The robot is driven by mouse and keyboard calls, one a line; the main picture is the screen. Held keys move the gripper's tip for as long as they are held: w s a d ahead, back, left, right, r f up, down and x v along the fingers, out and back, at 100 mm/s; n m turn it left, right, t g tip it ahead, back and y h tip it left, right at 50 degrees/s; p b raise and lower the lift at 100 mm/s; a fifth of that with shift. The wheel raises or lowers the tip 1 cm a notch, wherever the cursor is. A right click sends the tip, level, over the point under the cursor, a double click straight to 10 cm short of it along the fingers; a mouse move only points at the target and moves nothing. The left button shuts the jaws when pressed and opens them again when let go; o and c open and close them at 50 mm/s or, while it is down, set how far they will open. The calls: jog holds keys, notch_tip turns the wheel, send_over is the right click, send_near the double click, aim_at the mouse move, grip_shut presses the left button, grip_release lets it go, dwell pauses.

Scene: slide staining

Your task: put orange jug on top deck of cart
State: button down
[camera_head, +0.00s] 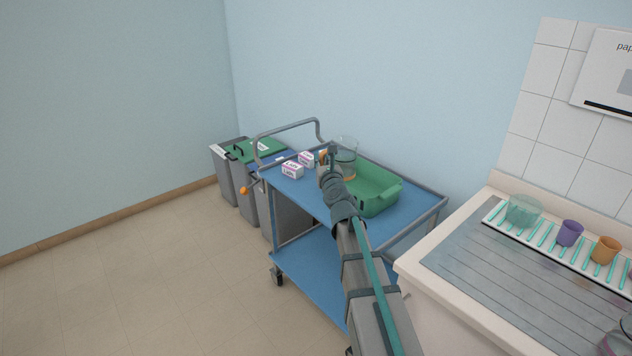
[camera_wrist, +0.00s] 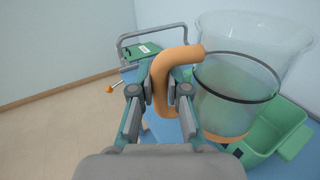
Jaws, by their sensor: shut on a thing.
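My gripper (camera_wrist: 160,92) is shut on the jug's orange handle. The blue cart (camera_head: 292,193) has a top deck and a lower deck. The jug is over the top deck, beside the green tub. I cannot tell whether its base touches the deck.
A green tub (camera_head: 385,197) and two white boxes (camera_head: 292,171) stand on the top deck. Bins (camera_head: 228,170) stand beyond the cart. At right is a counter (camera_head: 415,272) with a rack of cups.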

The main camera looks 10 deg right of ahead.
jog(key=w+a+f, duration=0.2)
jog(key=w+f, duration=0.1)
jog(key=w, duration=0.6)
jog(key=w+a+f+m+h, duration=0.1)
jog(key=w+a+f, duration=0.1)
jog(key=w, duration=0.8)
jog(key=w+a+f, duration=0.2)
jog(key=w+f, duration=0.1)
jog(key=w, duration=0.6)
jog(key=f+b, duration=0.1)
jog(key=f, duration=0.2)
jog(key=w+f+b, duration=0.1)
jog(key=f, duration=0.3)
jog(key=w+f+b, duration=0.1)
jog(key=f, duration=0.3)
jog(key=shift+f+b, duration=0.1)
jog(key=shift+b, duration=0.2)
jog(key=shift+s+r, duration=0.2)
jog(key=shift+r, duration=0.1)
jog(key=shift+f, duration=0.1)
jog(key=shift+f, duration=0.1)
